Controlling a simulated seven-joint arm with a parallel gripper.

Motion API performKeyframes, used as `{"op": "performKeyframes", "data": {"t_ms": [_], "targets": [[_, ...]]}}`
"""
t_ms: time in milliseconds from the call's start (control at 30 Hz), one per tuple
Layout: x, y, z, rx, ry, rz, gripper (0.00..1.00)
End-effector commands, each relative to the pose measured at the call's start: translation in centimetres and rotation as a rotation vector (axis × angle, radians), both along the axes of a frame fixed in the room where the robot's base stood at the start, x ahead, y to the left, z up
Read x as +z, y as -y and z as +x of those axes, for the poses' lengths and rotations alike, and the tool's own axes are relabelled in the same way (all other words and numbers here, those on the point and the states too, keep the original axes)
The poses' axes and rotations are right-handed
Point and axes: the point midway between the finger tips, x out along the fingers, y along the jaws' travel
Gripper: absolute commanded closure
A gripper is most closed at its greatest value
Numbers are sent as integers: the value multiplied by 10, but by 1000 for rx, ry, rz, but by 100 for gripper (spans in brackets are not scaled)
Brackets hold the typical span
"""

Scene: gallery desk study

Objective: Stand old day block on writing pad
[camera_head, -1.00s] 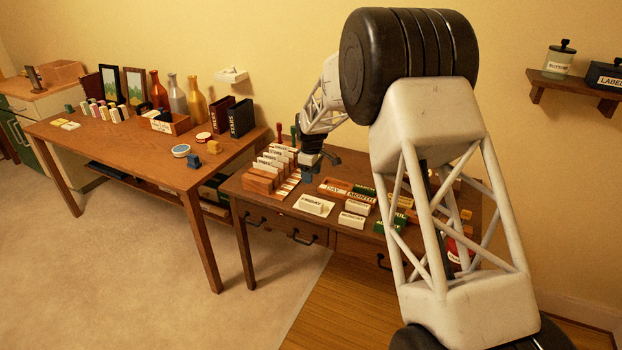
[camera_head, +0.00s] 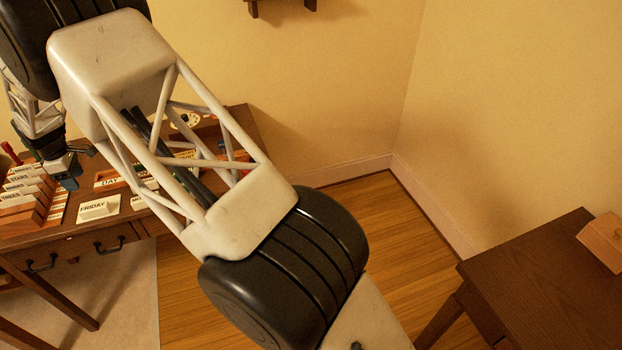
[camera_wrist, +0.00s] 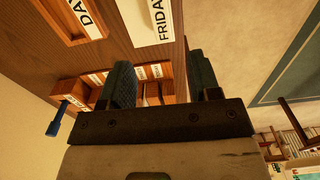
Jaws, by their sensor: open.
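A cream block lettered FRIDAY (camera_head: 98,208) rests on the desk in front of the wooden tray marked DAY (camera_head: 105,184). In the wrist view the FRIDAY block (camera_wrist: 152,22) is at the top, beside the DAY tray (camera_wrist: 97,28). My gripper (camera_head: 68,176) is above the desk, left of the FRIDAY block and near the card rack. In the wrist view its two dark blue fingers (camera_wrist: 162,82) are apart with nothing held between them. I cannot make out a writing pad in any view.
A tiered rack of labelled cards (camera_head: 22,208) stands close left of my gripper. Another lettered block (camera_head: 138,203) is right of FRIDAY, partly behind my arm. A dark wooden table (camera_head: 545,285) with a wooden box (camera_head: 604,240) stands at right. Open floor lies between.

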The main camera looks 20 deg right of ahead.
Motion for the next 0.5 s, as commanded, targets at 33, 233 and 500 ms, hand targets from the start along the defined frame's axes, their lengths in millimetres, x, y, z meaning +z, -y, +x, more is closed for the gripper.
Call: {"op": "performKeyframes", "data": {"t_ms": [33, 233, 500], "targets": [[4, 4, 0, -7, 2, 1, 43], [31, 36, -1, -65, 10, 7, 43], [88, 109, -14, -204, 27, 19, 43]]}}
